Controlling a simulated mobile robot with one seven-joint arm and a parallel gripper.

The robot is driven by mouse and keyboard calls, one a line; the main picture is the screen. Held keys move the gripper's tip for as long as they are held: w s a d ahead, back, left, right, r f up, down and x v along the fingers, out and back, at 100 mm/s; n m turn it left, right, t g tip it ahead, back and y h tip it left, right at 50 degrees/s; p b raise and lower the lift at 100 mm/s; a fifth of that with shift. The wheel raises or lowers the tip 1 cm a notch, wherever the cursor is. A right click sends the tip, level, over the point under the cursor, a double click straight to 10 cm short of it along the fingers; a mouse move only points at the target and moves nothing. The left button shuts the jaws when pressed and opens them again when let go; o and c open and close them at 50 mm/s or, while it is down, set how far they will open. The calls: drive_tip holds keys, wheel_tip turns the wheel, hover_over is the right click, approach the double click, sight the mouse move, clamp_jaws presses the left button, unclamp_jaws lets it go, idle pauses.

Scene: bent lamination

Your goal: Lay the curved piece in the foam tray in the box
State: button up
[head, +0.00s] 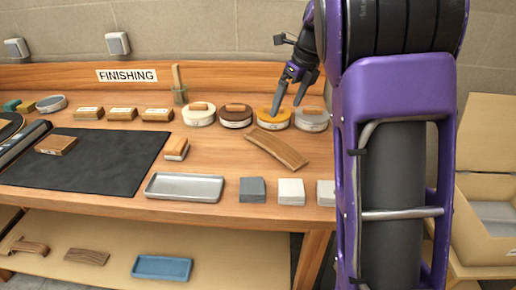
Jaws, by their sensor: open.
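The curved piece (278,148) is a brown wooden strip lying on the bench top at a slant, in front of the row of round tins. My gripper (286,108) is open and empty, with its fingers pointing down, behind the curved piece and close to an orange tin (274,122). I cannot tell whether it touches that tin. The cardboard box (487,238) stands at the far right with its lid raised. Grey foam (496,212) shows inside it; my arm hides the box's left part.
A metal tray (185,187) and several sanding pads (251,190) lie along the bench front. A dark mat (95,160) covers the left. The lower shelf holds a blue tray (162,267) and wooden pieces (87,257). My arm covers the bench's right end.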

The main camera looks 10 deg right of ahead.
drive_tip(key=b, duration=0.2)
hover_over(274, 143)
drive_tip(key=s+d, duration=0.1)
drive_tip(key=s, duration=0.2)
drive_tip(key=shift+h, duration=0.4)
drive_tip(key=x, duration=0.3)
drive_tip(key=s+d+x, duration=0.1)
drive_tip(key=x, duration=0.6)
drive_tip(key=shift+s+d+f, duration=0.2)
drive_tip(key=shift+s+f, duration=0.05)
drive_tip(key=shift+s, duration=0.05)
drive_tip(key=shift+w+b+x, duration=0.2)
drive_tip(key=shift+b+x, duration=0.25)
drive_tip(key=shift+x, duration=1)
drive_tip(key=shift+w+b+x, duration=0.2)
drive_tip(key=shift+b+x, duration=0.2)
drive_tip(key=shift+x, duration=1.05)
drive_tip(key=shift+r, duration=0.1)
drive_tip(key=shift+c, duration=0.3)
drive_tip(key=shift+r, duration=0.1)
drive_tip(key=c, duration=1.4)
